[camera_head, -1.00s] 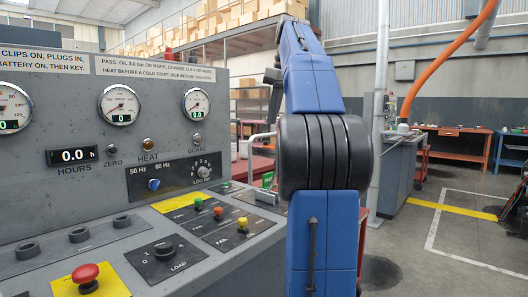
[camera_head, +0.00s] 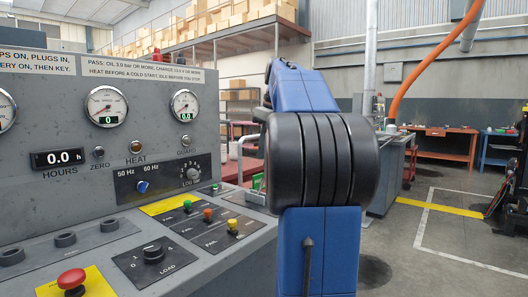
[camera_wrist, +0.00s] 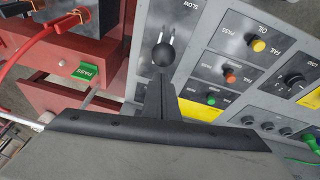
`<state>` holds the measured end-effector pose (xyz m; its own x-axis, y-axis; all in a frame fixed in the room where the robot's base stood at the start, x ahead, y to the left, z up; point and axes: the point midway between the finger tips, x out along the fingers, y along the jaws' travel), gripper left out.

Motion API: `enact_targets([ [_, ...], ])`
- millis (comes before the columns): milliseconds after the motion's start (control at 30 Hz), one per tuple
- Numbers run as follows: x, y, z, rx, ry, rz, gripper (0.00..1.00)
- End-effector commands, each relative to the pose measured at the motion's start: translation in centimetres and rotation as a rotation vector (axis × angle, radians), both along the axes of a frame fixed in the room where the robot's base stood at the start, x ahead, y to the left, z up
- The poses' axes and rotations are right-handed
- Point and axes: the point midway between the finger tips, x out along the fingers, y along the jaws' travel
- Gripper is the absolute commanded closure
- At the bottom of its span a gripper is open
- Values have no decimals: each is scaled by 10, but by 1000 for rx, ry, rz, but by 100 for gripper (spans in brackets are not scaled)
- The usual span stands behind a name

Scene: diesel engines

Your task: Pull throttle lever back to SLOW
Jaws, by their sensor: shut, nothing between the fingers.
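In the wrist view the throttle lever's dark ball knob (camera_wrist: 163,54) stands over a slotted grey plate. The word SLOW (camera_wrist: 187,4) is printed at the plate's top edge, beyond the knob. My gripper (camera_wrist: 160,78) is shut and empty. Its fingertips point at the knob and lie just below it in the picture; I cannot tell whether they touch it. The lever's stem is mostly hidden under the knob. In the head view my blue arm hides the gripper and the lever.
Beside the lever plate is a panel with yellow, orange and green PASS/FAIL buttons (camera_head: 207,214). A red emergency button (camera_head: 72,280) and a LOAD switch (camera_head: 153,252) sit nearer. Open floor (camera_head: 430,260) lies right.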

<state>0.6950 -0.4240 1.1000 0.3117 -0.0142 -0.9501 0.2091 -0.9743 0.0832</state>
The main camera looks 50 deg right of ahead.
Motion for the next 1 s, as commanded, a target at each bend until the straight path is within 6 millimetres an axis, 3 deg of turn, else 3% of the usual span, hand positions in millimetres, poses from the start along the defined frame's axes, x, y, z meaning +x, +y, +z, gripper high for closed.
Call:
enact_targets([
  [567,-9,-2,-4,2,-15,0,100],
  [1000,-43,-4,-16,10,-118,-1,100],
])
